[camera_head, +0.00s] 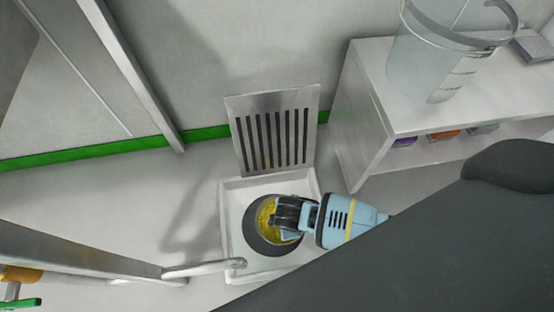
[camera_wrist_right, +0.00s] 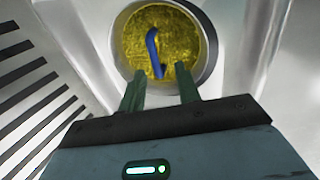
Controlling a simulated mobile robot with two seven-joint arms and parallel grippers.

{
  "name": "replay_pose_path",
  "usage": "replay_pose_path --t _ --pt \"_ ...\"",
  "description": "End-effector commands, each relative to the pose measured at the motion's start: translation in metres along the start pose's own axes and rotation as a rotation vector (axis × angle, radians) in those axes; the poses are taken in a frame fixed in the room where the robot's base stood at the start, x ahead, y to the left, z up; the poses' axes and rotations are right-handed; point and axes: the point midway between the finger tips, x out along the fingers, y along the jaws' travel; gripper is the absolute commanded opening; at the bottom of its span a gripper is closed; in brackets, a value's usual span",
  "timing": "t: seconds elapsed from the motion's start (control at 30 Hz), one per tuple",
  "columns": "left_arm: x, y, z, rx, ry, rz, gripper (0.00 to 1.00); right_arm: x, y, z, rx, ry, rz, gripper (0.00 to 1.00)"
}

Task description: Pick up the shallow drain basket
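A round yellow, rough-textured piece, which appears to be the drain basket (camera_wrist_right: 178,38), sits in a round grey drain opening; it also shows in the head view (camera_head: 264,218), partly covered by my gripper. A blue curved strip (camera_wrist_right: 152,48) lies across its middle; I cannot tell if it is part of the basket. The fingertips overlap the basket's near edge; contact cannot be told. In the head view, my right gripper (camera_head: 283,225) is over the drain. My left gripper is not in view.
The drain is in a square white basin (camera_head: 232,205). A slotted metal grate (camera_head: 273,130) leans upright against the wall behind it. A white shelf unit (camera_head: 385,120) with a clear vessel (camera_head: 440,50) stands at right. A metal handle (camera_head: 205,268) juts in from the left.

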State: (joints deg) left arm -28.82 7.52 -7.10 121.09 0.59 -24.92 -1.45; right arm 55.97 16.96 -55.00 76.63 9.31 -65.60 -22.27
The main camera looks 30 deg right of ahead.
Motion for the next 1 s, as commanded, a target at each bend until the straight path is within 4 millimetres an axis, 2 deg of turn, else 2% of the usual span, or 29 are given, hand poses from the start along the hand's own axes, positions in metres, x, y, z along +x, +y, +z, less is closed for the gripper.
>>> replay_pose_path --t 0.27,0.5,0.77,1.0 --pt "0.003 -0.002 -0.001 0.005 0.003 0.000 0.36 0.005 0.002 0.001 -0.003 -0.005 0.001 0.33" --pt "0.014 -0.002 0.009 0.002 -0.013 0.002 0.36 0.028 0.002 0.001 -0.002 -0.004 0.000 0.33" --pt "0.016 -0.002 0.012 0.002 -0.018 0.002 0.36 0.031 0.003 0.000 -0.002 -0.004 0.001 0.33" --pt "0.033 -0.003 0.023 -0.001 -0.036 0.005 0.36 0.055 0.007 -0.001 -0.003 -0.005 0.000 0.33"
